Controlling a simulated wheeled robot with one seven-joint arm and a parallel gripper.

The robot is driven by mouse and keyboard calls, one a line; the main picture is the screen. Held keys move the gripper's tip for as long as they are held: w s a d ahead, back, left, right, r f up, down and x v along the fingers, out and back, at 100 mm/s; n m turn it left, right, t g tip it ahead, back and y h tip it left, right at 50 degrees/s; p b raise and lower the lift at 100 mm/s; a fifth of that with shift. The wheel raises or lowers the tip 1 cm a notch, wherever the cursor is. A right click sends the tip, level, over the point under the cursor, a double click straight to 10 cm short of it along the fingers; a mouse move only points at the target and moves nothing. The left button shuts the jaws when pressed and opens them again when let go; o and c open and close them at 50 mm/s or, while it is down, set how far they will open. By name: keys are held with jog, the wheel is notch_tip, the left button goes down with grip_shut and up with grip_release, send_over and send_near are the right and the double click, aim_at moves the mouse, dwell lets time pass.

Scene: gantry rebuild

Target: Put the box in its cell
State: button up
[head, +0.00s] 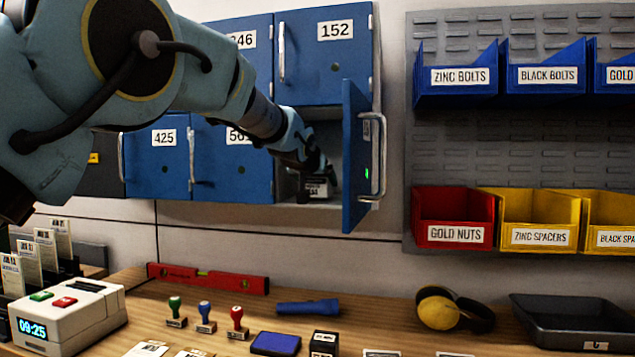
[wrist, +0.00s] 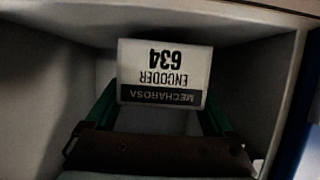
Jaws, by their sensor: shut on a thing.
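The box (wrist: 165,72) has a white label reading "MECHAROSA ENCODER 634", upside down in the wrist view. It is between the green fingers of my gripper (wrist: 162,100), which is shut on it. In the head view my gripper (head: 314,168) reaches into an open locker cell (head: 331,133), and the box (head: 318,188) shows small and dark under it, near the cell floor. I cannot tell whether the box touches the floor. The blue cell door (head: 356,150) stands open to the right; its number is not visible.
Closed blue doors 152 (head: 325,60) and 425 (head: 157,160) are near the open cell. Bins hang on a panel (head: 463,130) to the right. The bench below holds a red level (head: 208,279), stamps, a label printer (head: 68,315), yellow earmuffs (head: 440,312) and a black tray (head: 575,320).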

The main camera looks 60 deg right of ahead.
jog(key=shift+w+d+f+p, duration=0.1)
jog(key=shift+f+p, duration=0.1)
jog(key=shift+p, duration=0.2)
jog(key=shift+d+f, duration=0.1)
jog(key=shift+f, duration=0.15)
jog(key=shift+f, duration=0.2)
jog(key=o, duration=1.4)
jog(key=shift+r, duration=0.2)
jog(key=shift+b+v, duration=2.6)
jog(key=shift+v, duration=3.4)
